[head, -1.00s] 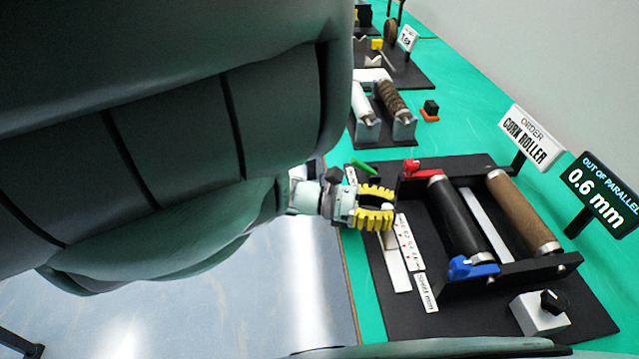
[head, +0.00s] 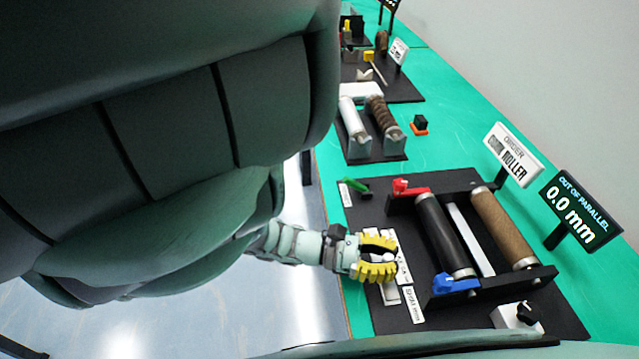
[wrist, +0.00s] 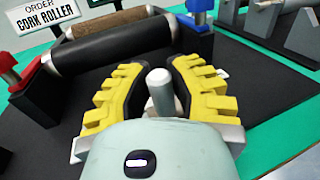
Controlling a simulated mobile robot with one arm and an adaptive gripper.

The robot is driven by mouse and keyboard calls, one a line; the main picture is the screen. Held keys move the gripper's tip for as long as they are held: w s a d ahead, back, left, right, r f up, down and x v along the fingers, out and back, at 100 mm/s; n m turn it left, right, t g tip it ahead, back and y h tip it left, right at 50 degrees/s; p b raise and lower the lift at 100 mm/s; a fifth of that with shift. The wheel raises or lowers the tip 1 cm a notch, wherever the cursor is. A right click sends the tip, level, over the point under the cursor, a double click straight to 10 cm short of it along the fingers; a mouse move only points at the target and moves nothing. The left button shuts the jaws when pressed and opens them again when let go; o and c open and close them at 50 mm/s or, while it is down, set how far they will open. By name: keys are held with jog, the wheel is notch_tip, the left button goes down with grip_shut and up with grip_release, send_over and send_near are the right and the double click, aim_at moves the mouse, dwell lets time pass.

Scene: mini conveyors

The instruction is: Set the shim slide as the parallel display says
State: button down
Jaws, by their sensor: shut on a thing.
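The parallel display (head: 580,212) reads "OUT OF PARALLEL 0.0 mm" in the head view. My gripper (head: 386,258) is over the white shim slide (head: 389,293) at the near side of the black roller station. In the wrist view, the yellow fingers of my gripper (wrist: 160,72) are shut around the slide's upright pale grey post (wrist: 160,92). The fingers hide part of the slide and its scale in the head view. A small white label (head: 413,305) lies beside the slide; its text is too small to read surely.
A white block with a black knob (head: 517,315) sits at the near right. An order sign (wrist: 45,18) reads "CORK ROLLER".

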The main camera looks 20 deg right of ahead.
jog(key=shift+s+a+r, duration=0.1)
jog(key=c, duration=1)
grip_release()
jog(key=shift+s+a, duration=0.1)
jog(key=shift+s, duration=0.05)
jog(key=shift+o, duration=0.8)
jog(key=v, duration=0.5)
jog(key=shift+w+a+f, duration=0.15)
jog(key=shift+w+f, duration=0.05)
jog(key=shift+v, duration=0.95)
jog(key=shift+a, duration=0.2)
